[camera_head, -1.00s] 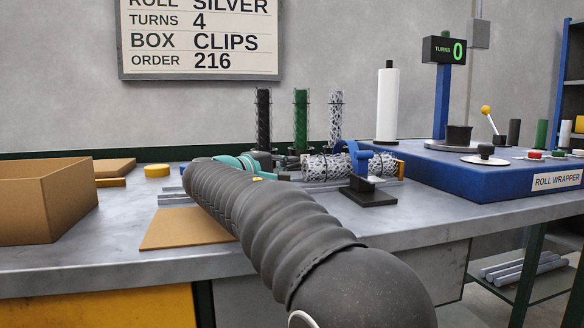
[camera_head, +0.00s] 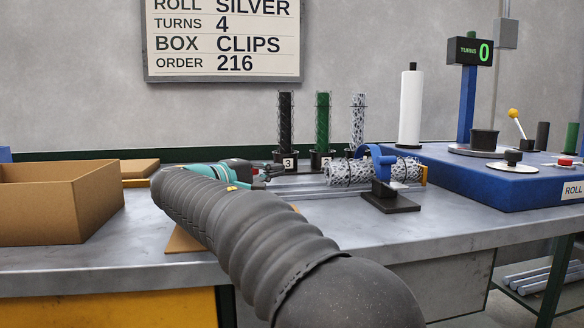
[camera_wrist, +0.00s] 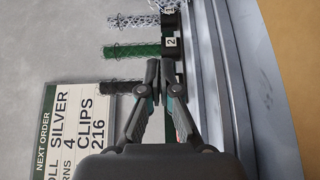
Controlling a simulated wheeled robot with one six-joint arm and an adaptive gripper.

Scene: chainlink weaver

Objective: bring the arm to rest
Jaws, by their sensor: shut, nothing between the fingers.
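My gripper (camera_head: 272,171) is teal and black and reaches over the bench behind the bend of my dark ribbed arm. In the wrist view its two fingers (camera_wrist: 159,74) point forward with their tips close together, and nothing is between them. A silver mesh roll (camera_head: 348,172) lies on the bench rails to the right of the gripper, beside a blue holder (camera_head: 378,158) on a black base. The gripper is apart from the roll. My arm hides part of the bench and of a brown sheet.
Upright black (camera_head: 286,115), green (camera_head: 322,120) and silver (camera_head: 358,120) mesh rolls stand behind the gripper. An open cardboard box (camera_head: 52,215) is at left. The blue roll wrapper (camera_head: 480,185) fills the right, with a white roll (camera_head: 410,110) behind. The bench front at centre right is clear.

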